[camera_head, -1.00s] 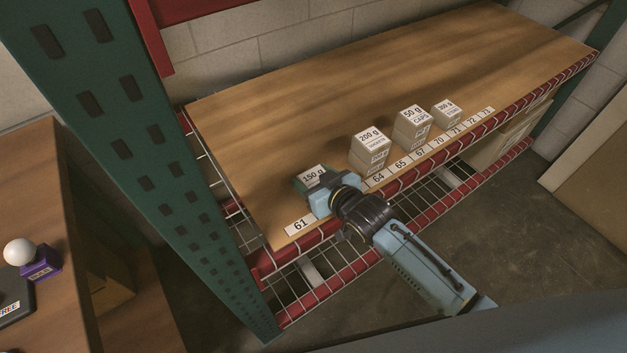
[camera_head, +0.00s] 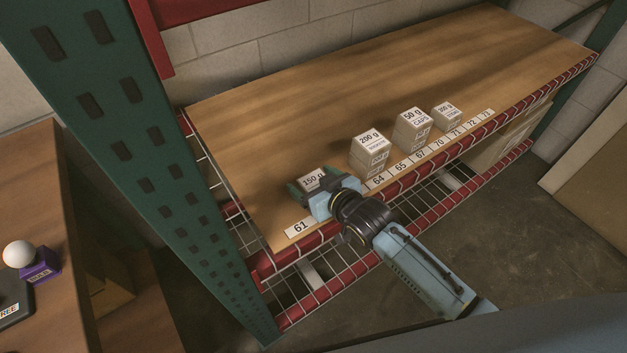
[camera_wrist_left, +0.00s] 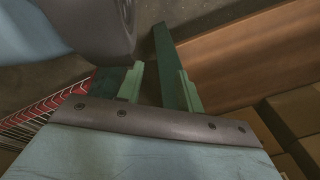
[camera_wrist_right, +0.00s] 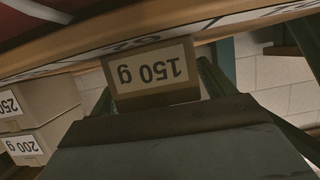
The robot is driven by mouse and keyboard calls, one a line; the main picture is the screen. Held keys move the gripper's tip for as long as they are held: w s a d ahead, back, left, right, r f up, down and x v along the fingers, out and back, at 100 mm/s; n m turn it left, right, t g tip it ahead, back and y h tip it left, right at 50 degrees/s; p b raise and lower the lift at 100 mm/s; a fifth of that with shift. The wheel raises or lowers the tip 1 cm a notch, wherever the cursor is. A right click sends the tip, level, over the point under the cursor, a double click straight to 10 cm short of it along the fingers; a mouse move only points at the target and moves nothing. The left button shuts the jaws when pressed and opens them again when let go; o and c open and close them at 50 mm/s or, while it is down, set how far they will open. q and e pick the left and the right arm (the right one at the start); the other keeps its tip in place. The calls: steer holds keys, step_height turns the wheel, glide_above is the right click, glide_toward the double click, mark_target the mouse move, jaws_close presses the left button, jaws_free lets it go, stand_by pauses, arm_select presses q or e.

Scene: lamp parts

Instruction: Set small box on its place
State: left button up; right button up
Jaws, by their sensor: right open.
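The small box (camera_head: 313,180), marked 150 g, stands on the wooden shelf near its front edge, behind the label strip and right of label 61. My right gripper (camera_head: 314,186) is around it from the front, with fingers apart on either side. In the right wrist view the box (camera_wrist_right: 152,74) shows its 150 g label upside down between the spread fingers. Whether a finger touches it I cannot tell. My left gripper (camera_wrist_left: 160,85) shows only in its own wrist view, empty, with a gap between its fingers.
Right of the small box stand a 200 g stack (camera_head: 369,152), a 50 g stack (camera_head: 411,130) and another small box (camera_head: 446,116). The shelf (camera_head: 300,110) is clear behind them. A green upright (camera_head: 150,170) stands left. A side table (camera_head: 50,190) holds a white ball.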

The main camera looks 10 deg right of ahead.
mark_target(317, 184)
steer(key=p+v, duration=0.2)
steer(key=v, duration=0.4)
steer(key=shift+s+d+r, duration=0.2)
steer(key=shift+s, duration=0.05)
steer(key=p+v, duration=0.1)
steer(key=v, duration=0.3)
steer(key=shift+s, duration=0.1)
arm_select(q)
steer(key=s, duration=0.6)
steer(key=shift+s+g, duration=0.3)
steer(key=shift+s, duration=0.05)
arm_select(e)
steer(key=shift+s+d+r, duration=0.2)
steer(key=shift+s+d, duration=0.05)
steer(key=shift+s, duration=0.25)
